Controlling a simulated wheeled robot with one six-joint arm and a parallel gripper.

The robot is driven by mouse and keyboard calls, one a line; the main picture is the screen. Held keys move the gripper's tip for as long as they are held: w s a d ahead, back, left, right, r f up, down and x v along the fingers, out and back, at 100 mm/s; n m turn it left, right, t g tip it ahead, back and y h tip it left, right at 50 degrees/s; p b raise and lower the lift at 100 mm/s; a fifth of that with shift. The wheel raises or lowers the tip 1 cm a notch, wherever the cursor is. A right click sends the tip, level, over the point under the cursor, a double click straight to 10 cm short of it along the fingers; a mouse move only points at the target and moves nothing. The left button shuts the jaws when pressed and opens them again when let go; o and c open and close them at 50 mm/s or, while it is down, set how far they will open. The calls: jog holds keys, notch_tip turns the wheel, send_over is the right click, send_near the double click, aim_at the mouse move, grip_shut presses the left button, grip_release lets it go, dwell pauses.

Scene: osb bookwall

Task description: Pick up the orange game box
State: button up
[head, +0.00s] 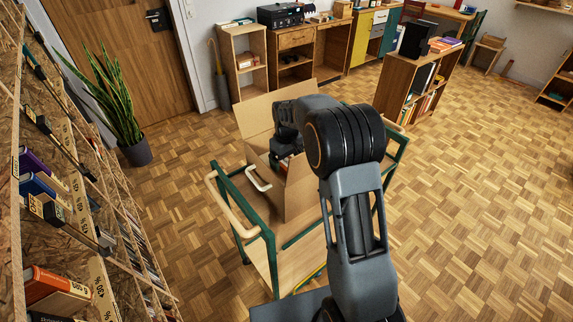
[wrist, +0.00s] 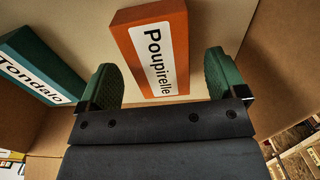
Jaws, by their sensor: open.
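The orange game box (wrist: 150,42) has a white label reading "Poupirelle". In the wrist view it stands inside an open cardboard box (wrist: 222,17), just ahead of my gripper and between the lines of its two fingers. My gripper (wrist: 163,78) is open, with green-padded fingertips apart and nothing held. Whether the fingertips overlap the orange box in depth, I cannot tell. In the head view the cardboard box (head: 300,188) sits on a trolley, and my arm reaches into it. A bit of orange shows there, but my arm hides most of the inside.
A green box labelled "Tondalo" (wrist: 38,65) lies to the left of the orange one in the wrist view. The trolley (head: 262,245) has green posts and pale handles. A shelf wall (head: 60,190) stands at left, a potted plant (head: 118,115) behind it. Open floor lies at right.

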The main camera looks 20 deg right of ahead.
jog(key=shift+f, duration=0.9)
jog(key=c, duration=1.1)
jog(key=shift+o, duration=0.2)
